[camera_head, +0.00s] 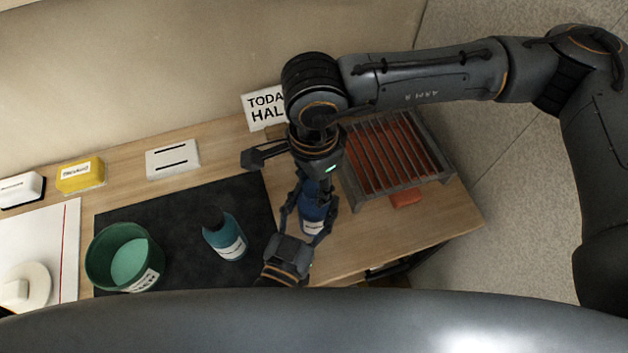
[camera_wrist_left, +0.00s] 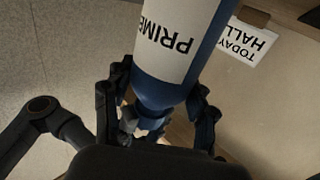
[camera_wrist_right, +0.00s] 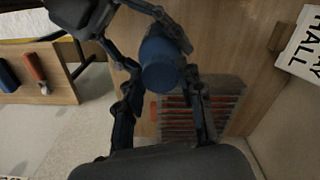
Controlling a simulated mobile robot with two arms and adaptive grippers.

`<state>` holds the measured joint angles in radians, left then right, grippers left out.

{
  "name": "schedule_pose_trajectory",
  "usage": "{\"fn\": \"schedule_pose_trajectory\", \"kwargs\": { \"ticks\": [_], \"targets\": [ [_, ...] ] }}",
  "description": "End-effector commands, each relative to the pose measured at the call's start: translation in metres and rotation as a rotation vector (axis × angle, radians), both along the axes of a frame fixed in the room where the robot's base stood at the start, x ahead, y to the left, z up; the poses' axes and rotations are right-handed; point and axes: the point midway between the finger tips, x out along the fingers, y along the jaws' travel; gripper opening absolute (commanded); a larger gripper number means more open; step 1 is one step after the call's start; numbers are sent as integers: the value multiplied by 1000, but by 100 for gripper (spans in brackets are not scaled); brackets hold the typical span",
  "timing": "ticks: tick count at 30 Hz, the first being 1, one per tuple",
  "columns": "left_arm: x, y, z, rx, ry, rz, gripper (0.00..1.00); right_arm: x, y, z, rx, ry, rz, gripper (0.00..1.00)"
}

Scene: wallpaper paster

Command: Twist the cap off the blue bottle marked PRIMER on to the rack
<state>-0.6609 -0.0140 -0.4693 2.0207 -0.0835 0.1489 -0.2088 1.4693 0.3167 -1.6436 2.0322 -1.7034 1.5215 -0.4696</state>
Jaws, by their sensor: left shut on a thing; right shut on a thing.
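The blue PRIMER bottle (camera_head: 313,215) is held between my two grippers near the table's front edge, left of the rack; its label shows large in the left wrist view (camera_wrist_left: 172,45). The metal rack (camera_head: 440,178), with slats over a reddish inside, stands right of the bottle.
A teal bottle (camera_head: 224,236) and a green tub (camera_head: 96,255) stand on the black mat (camera_head: 185,205). A white box (camera_head: 172,159), a yellow box (camera_head: 80,174) and a sign (camera_head: 262,108) are behind. A small red piece (camera_head: 405,199) lies before the rack.

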Motion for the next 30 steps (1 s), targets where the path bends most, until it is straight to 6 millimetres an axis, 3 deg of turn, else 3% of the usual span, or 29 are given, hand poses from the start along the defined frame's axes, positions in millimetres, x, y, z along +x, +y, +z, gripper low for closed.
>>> {"fn": "schedule_pose_trajectory", "kwargs": {
  "ticks": [9, 13, 30],
  "targets": [
    [0, 0, 0, 0, 0, 0, 0, 0, 0, 0, 0, -1, 662, 0],
    [0, 0, 0, 0, 0, 0, 0, 0, 0, 1, 0, -1, 835, 0],
    [0, 0, 0, 0, 0, 0, 0, 0, 0, 1, 0, -1, 866, 0]
  ]
}}
